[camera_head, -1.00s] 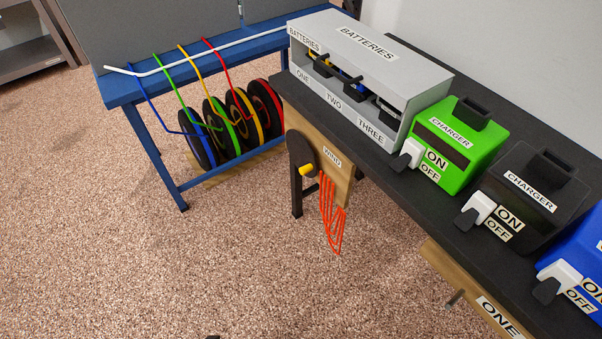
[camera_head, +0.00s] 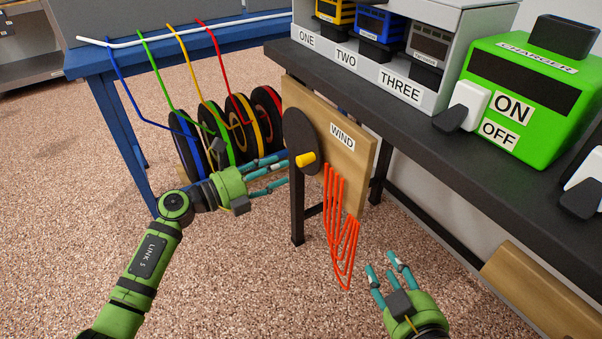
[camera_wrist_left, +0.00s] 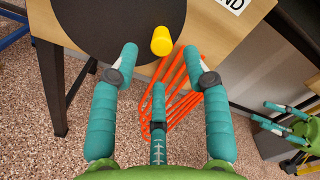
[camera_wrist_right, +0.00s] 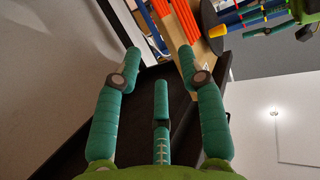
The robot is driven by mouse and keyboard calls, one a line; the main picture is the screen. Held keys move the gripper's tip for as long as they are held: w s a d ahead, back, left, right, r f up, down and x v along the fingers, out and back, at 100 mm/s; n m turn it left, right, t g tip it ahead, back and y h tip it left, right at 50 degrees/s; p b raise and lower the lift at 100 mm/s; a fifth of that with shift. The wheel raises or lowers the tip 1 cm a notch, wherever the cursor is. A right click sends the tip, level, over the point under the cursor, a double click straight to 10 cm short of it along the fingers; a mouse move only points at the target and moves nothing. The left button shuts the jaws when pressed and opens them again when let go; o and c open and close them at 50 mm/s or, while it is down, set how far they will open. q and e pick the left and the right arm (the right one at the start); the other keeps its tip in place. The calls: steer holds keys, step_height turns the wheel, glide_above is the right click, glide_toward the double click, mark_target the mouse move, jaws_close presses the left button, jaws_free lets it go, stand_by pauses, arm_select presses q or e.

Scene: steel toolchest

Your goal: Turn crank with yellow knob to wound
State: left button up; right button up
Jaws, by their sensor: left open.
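The crank is a dark round disc (camera_head: 299,138) on a wooden board (camera_head: 345,165) labelled WIND, with a yellow knob (camera_head: 306,159) low on its face. An orange cord (camera_head: 340,230) hangs in loops below the board. My left gripper (camera_head: 281,172) is open just left of the knob in the head view. In the left wrist view the yellow knob (camera_wrist_left: 161,41) stands just beyond and between the open fingertips, with nothing held. My right gripper (camera_head: 385,275) is open and empty, low and to the right of the cord. The right wrist view shows its fingers apart (camera_wrist_right: 160,70).
The dark bench top (camera_head: 420,120) above holds a grey battery box (camera_head: 350,60) and a green charger (camera_head: 520,100). The floor in front is clear.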

mark_target(297, 161)
arm_select(q)
steer(key=b+x, duration=0.1)
steer(key=x, duration=0.5)
steer(key=shift+d, duration=0.1)
steer(key=shift+w+d, duration=0.25)
steer(key=shift+d, duration=0.05)
arm_select(e)
step_height(297, 161, up, 9)
steer(key=a+t+y, duration=0.2)
steer(key=t, duration=0.2)
steer(key=shift+w+a+f+n+t+y, duration=0.15)
steer(key=shift+w+a+n+t+y, duration=0.15)
steer(key=shift+n, duration=0.1)
arm_select(q)
steer(key=shift+r, duration=0.1)
jaws_close()
